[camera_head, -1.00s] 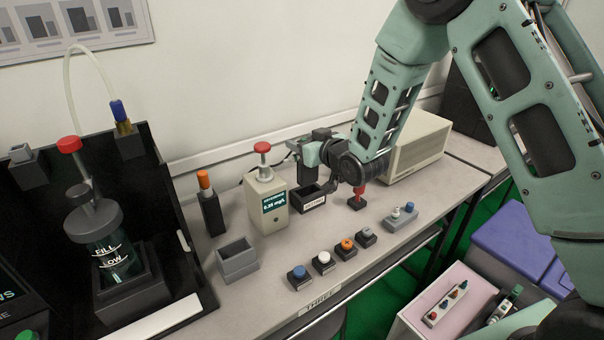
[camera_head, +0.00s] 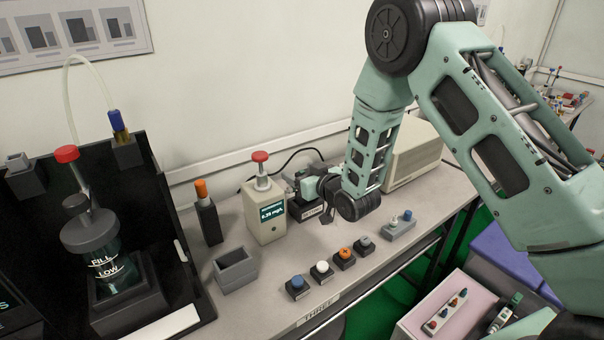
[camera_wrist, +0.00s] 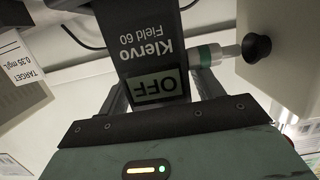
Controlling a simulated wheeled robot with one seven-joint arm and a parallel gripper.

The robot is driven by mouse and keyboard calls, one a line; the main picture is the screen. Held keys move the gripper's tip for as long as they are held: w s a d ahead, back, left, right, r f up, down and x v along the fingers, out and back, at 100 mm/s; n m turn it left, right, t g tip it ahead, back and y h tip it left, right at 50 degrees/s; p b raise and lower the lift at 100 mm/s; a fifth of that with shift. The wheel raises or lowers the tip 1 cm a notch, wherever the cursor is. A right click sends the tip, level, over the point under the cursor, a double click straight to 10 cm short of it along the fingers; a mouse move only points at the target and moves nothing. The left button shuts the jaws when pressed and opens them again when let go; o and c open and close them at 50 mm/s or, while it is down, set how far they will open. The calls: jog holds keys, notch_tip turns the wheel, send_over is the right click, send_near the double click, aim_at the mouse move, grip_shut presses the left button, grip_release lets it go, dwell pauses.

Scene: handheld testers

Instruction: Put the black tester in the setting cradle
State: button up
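The black tester (camera_wrist: 150,40), marked Klervo Field 60 with an OFF display, is between the fingers of my gripper (camera_wrist: 160,82) in the wrist view. The fingers close in on its two sides and appear to grip it. In the head view my gripper (camera_head: 303,184) is low over the dark setting cradle (camera_head: 310,212), just right of the beige meter. The wrist hides most of the tester and cradle there. I cannot tell whether the tester is seated or just above the cradle floor.
The beige meter (camera_head: 263,225) with a red cap stands close at left. Several knobbed blocks (camera_head: 321,272) line the front. A beige box (camera_head: 415,160) is at right.

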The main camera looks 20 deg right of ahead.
jog(key=shift+r, duration=0.1)
jog(key=shift+s+r, duration=0.1)
jog(key=shift+s, duration=0.05)
jog(key=b+v, duration=0.1)
jog(key=v, duration=1)
jog(key=s+a+r+n+g, duration=0.1)
jog(key=s+a+n+g, duration=0.1)
jog(key=s+a+g, duration=0.7)
jog(key=s+r+n+g+h, duration=0.1)
jog(key=s+r+g+h, duration=0.1)
jog(key=s, duration=0.9)
jog(key=s+r+n+g+h, duration=0.1)
jog(key=s+r+g+h, duration=0.1)
jog(key=s, duration=1)
jog(key=shift+a+r+g, duration=0.3)
jog(key=shift+r+g, duration=0.25)
jog(key=shift+g, duration=0.45)
